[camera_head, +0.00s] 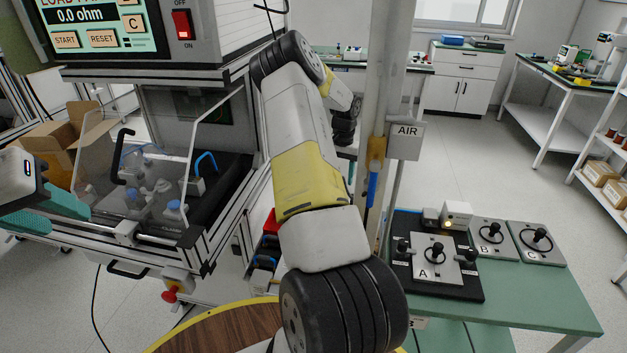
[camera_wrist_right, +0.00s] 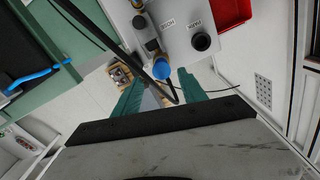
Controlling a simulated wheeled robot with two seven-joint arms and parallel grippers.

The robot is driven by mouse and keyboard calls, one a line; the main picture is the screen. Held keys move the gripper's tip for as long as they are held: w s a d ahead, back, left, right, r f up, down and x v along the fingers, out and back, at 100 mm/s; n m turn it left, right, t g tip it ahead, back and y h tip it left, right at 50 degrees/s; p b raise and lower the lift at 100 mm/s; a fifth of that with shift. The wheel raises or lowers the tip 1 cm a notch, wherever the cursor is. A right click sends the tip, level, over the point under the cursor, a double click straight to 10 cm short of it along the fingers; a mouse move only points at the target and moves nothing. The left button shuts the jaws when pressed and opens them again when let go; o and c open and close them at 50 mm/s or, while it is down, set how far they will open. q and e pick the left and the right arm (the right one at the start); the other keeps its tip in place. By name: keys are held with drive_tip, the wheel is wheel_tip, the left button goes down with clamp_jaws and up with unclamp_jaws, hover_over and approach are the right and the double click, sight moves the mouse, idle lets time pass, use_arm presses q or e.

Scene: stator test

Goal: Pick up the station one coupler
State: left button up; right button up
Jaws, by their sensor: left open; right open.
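A blue-ended fitting with a brass-coloured body (camera_wrist_right: 160,68) shows in the right wrist view, below a grey panel; I cannot tell for sure that it is the station one coupler. My right gripper (camera_wrist_right: 160,94) is open, its two teal fingers apart. The blue end shows between and just beyond the fingertips in the picture; the depth gap is unclear. In the head view my right arm crosses the middle and its gripper is hidden. My left gripper (camera_head: 44,212) is open and empty at the left edge, in front of the clear guard (camera_head: 165,140) of the test station.
A grey panel (camera_wrist_right: 185,45) has a black round port and small labels. A dark hose or rod crosses near the fingers. In the head view a post with an AIR sign (camera_head: 405,140) carries a blue hanging part (camera_head: 372,188). A green table (camera_head: 540,300) stands right.

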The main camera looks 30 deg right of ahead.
wheel_tip(320, 180, down, 7)
drive_tip(key=shift+w+r, duration=0.15)
clamp_jaws()
